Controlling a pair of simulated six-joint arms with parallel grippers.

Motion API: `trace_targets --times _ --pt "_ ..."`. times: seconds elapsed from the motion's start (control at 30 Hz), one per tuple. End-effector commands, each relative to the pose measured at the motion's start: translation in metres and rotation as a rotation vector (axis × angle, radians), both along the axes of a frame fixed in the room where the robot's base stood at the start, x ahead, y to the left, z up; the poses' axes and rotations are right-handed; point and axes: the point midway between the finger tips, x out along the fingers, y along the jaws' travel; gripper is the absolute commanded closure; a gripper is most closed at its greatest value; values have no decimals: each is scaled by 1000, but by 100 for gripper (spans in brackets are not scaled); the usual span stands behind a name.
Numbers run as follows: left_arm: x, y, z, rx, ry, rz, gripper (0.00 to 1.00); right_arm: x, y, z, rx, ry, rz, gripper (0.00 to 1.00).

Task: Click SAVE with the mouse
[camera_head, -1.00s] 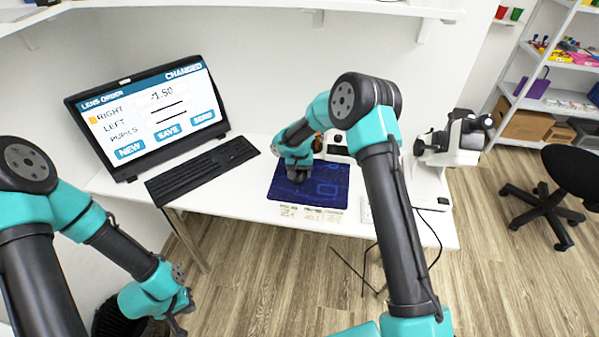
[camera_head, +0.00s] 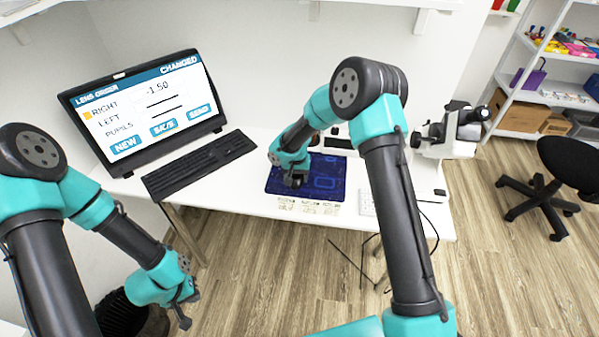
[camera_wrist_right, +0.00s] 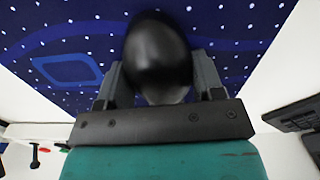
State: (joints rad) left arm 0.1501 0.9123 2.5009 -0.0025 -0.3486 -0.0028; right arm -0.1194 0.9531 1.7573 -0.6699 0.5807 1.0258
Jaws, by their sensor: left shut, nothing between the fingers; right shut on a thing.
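The monitor (camera_head: 150,108) at the left shows a "LENS ORDER" page with "CHANGED" at its top right. The SAVE button (camera_head: 163,128) sits between NEW (camera_head: 125,145) and SEND (camera_head: 200,110); its lettering is unclear, and I cannot make out a pointer. My right gripper (camera_head: 294,180) is low over the dark blue mat (camera_head: 328,182). In the right wrist view it is shut around the black mouse (camera_wrist_right: 158,55), one finger on each side, over the patterned mat. The mouse is mostly hidden in the head view. My left gripper (camera_head: 183,318) is shut and empty, off the desk's front.
A black keyboard (camera_head: 200,163) lies left of the mat. Small cards (camera_head: 308,206) lie along the mat's front edge. A white microscope-like device (camera_head: 450,130) stands at the desk's right end. An office chair (camera_head: 560,175) and shelves (camera_head: 545,85) are further right.

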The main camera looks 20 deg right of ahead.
Motion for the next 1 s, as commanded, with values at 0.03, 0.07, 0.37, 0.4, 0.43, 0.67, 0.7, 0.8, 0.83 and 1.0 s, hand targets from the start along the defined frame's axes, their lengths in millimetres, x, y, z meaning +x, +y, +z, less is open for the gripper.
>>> trace_targets --times 0.03,0.07,0.37,0.4,0.43,0.67,0.7,0.8,0.83,1.0 --pt "0 0 0 0 0 0 100 -1 1 0 0 0 2 64" --pt "0 0 0 0 0 0 100 -2 2 0 0 0 2 64" --pt "0 0 0 0 0 0 100 -2 3 0 0 0 2 38" --pt "0 0 0 0 0 0 100 -2 3 0 0 0 2 34" --pt "0 0 0 0 0 0 100 -2 3 0 0 0 2 31" --pt "0 0 0 0 0 0 100 -2 3 0 0 0 2 9" --pt "0 0 0 0 0 0 100 -2 3 0 0 0 2 9" --pt "0 0 0 0 0 0 100 -2 3 0 0 0 2 9" --pt "0 0 0 0 0 0 100 -2 3 0 0 0 2 9" --pt "0 0 0 0 0 0 100 -2 3 3 0 -1 3 9"
